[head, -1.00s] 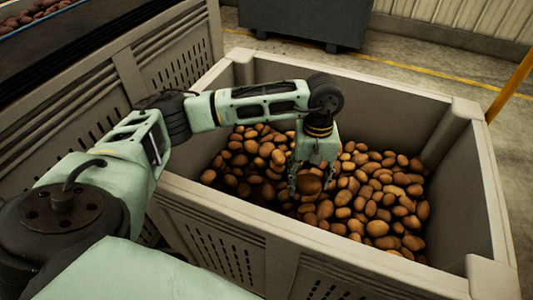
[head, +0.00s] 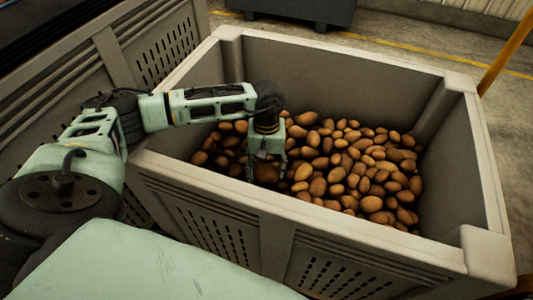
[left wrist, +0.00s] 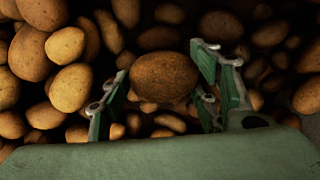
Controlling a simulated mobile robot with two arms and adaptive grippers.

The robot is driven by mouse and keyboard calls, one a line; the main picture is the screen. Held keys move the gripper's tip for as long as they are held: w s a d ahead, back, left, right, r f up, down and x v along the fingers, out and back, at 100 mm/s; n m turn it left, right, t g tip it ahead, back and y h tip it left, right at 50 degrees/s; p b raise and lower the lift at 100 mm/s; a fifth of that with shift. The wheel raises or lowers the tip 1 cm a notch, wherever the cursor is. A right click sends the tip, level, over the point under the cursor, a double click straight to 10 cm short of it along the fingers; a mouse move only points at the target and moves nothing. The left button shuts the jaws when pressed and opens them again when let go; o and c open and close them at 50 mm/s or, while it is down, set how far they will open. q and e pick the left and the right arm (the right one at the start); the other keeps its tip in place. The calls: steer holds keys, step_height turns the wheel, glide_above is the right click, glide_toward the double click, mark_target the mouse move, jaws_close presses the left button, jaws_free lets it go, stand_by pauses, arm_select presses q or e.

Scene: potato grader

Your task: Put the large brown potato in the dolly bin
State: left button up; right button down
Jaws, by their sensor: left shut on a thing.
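The large brown potato (left wrist: 165,77) is between the fingers of my left gripper (left wrist: 160,95) in the left wrist view. My left gripper is shut on it. In the head view the left gripper (head: 266,172) points down inside a big grey bin and holds the potato (head: 266,173) low over the heap or against it; I cannot tell whether they touch. The grey bin (head: 365,235) is partly filled with loose brown potatoes (head: 345,170). Which bin is the dolly bin is not clear from the picture. My right gripper is not in view.
Another grey slatted bin (head: 165,55) stands behind on the left, close to the first. A dark container (head: 300,10) stands on the floor at the back. A yellow post (head: 507,48) rises at the right. The bin's right half is free above the potatoes.

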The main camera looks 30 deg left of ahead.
mark_target(267, 165)
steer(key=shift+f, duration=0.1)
arm_select(q)
steer(key=o, duration=1.3)
steer(key=shift+c, duration=0.2)
steer(key=shift+r, duration=0.2)
steer(key=r, duration=0.4)
steer(key=r+p, duration=0.1)
steer(key=r, duration=0.1)
steer(key=shift+w+a+r, duration=0.15)
steer(key=shift+w+a, duration=0.05)
steer(key=shift+w, duration=0.2)
steer(key=shift+w+a+r+p, duration=0.1)
steer(key=shift+r+p, duration=0.15)
steer(key=shift+r, duration=1.1)
steer(key=shift+w+a+r+p, duration=0.1)
steer(key=shift+r+p, duration=0.1)
steer(key=shift+r, duration=1.15)
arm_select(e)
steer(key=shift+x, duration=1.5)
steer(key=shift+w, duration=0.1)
